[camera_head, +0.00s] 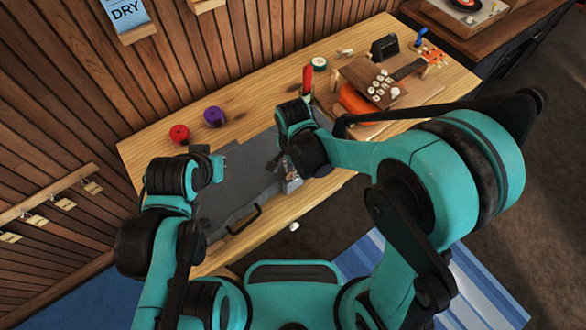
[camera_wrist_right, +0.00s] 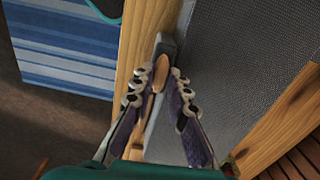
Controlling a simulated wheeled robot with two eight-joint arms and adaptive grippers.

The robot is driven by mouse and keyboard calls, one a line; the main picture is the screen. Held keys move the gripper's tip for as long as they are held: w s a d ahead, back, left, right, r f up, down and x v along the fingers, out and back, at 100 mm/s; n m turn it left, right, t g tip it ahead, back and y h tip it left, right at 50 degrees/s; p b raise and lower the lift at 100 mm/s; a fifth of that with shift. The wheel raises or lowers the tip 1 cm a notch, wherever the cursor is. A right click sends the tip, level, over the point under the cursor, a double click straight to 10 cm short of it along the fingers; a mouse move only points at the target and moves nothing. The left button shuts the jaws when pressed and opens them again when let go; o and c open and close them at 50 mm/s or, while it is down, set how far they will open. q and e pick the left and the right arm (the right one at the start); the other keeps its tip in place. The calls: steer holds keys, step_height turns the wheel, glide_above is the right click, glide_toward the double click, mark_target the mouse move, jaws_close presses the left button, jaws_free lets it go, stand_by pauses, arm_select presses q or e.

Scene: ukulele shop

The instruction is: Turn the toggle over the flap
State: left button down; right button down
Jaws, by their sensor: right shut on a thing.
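A dark grey flat case or panel (camera_head: 240,172) with a black handle (camera_head: 243,220) lies on the wooden bench; its mesh-like grey surface (camera_wrist_right: 245,65) fills the right of the wrist view. My right gripper (camera_head: 287,178) is over its right end. In the wrist view my right gripper (camera_wrist_right: 163,78) is shut on a small tan wooden piece (camera_wrist_right: 158,80), which looks like the toggle. A smooth grey piece (camera_wrist_right: 165,46), possibly the flap, lies just beyond the fingertips. My left gripper (camera_head: 205,152) is over the case's left end; its fingers are not clear.
A red roll (camera_head: 179,134) and a purple roll (camera_head: 214,117) stand at the back left of the bench. The back middle of the bench is clear.

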steer(key=n, duration=0.4)
steer(key=shift+b, duration=0.4)
steer(key=n, duration=0.5)
steer(key=shift+b, duration=0.3)
steer(key=n, duration=0.4)
steer(key=shift+n+b, duration=0.3)
steer(key=shift+n, duration=1.8)
steer(key=c, duration=1.5)
jaws_free()
